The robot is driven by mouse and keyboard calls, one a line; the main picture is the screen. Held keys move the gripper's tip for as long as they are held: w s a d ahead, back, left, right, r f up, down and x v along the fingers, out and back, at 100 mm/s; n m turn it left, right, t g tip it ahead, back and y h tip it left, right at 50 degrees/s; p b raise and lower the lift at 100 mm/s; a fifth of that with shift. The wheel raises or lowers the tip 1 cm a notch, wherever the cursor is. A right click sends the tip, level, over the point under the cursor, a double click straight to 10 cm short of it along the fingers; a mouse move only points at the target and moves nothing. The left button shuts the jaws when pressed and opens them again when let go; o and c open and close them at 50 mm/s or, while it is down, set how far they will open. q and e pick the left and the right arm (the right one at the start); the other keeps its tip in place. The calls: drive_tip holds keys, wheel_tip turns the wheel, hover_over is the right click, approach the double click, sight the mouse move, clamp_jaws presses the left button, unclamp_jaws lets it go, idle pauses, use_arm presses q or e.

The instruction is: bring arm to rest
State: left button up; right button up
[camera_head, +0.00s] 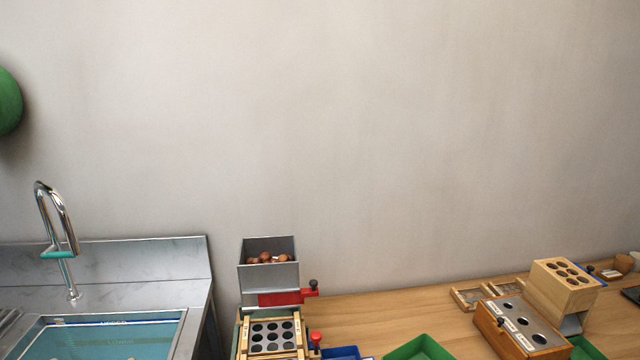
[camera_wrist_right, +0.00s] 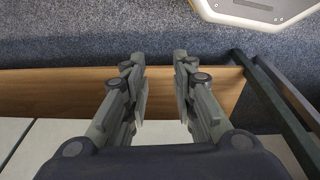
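My right gripper (camera_wrist_right: 160,95) shows in the right wrist view with its two fingers apart and nothing between them. Beyond the fingers lie a wooden board edge (camera_wrist_right: 60,92) and dark speckled flooring (camera_wrist_right: 80,35). Neither gripper shows in the head view, and my left gripper is in no view.
A steel sink (camera_head: 108,335) with a tap (camera_head: 58,235) stands at left. A grey hopper (camera_head: 268,270) holds chestnuts (camera_head: 264,258) above a wooden hole tray (camera_head: 271,338). A wooden counter (camera_head: 385,310) carries a green tray (camera_head: 420,348), a holed box (camera_head: 520,327) and a wooden block (camera_head: 562,284).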

drive_tip(key=s+d+f+g, duration=0.1)
drive_tip(key=s+d+f, duration=0.1)
drive_tip(key=s+f, duration=1)
drive_tip(key=shift+s+d, duration=0.35)
drive_tip(key=shift+s, duration=1)
